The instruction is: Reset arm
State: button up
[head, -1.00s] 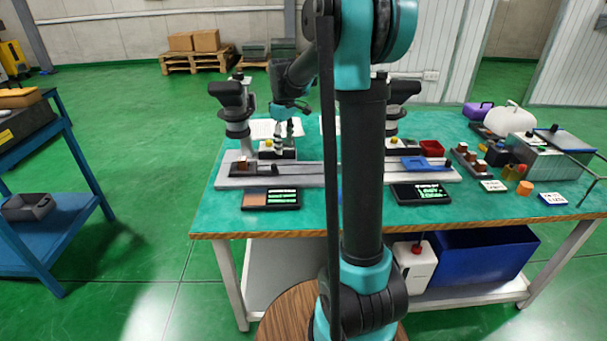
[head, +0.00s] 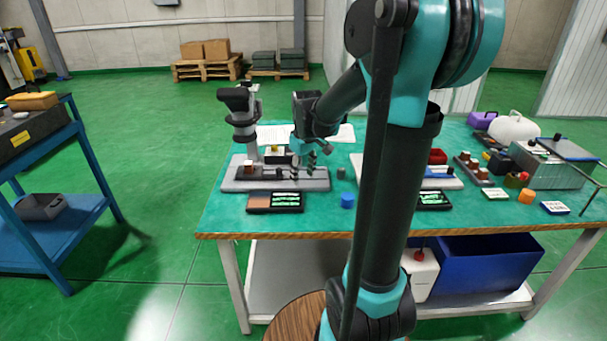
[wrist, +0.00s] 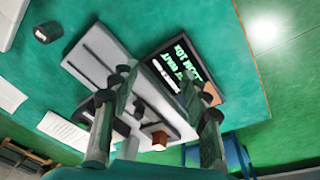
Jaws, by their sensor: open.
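My gripper (head: 308,166) hangs over the right part of the left grey base plate (head: 238,184) on the green bench. In the wrist view my gripper (wrist: 170,95) has its two fingers wide apart, with nothing between them. Below it are the slotted plate (wrist: 108,55), a small brown block (wrist: 155,134) and a dark tray with green lettering (wrist: 183,62). The fingers hide part of the plate and tray. In the head view my arm covers part of the right station.
A black scope on a post (head: 241,110) rises at the plate's left. A blue round piece (head: 347,200) and a small grey cylinder (head: 341,173) stand to its right. A red box (head: 437,156) and a metal tank (head: 545,172) are farther right. A blue cart (head: 60,237) stands left.

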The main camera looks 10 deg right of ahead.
jog(key=s+d+f+m+t, duration=0.1)
jog(key=s+f+m, duration=0.2)
jog(key=s, duration=0.7)
jog(key=s+f+m+t, duration=0.1)
jog(key=s+f+m, duration=0.2)
jog(key=s+f, duration=0.3)
jog(key=s, duration=0.4)
jog(key=shift+d+f, duration=0.2)
jog(key=shift+d, duration=0.15)
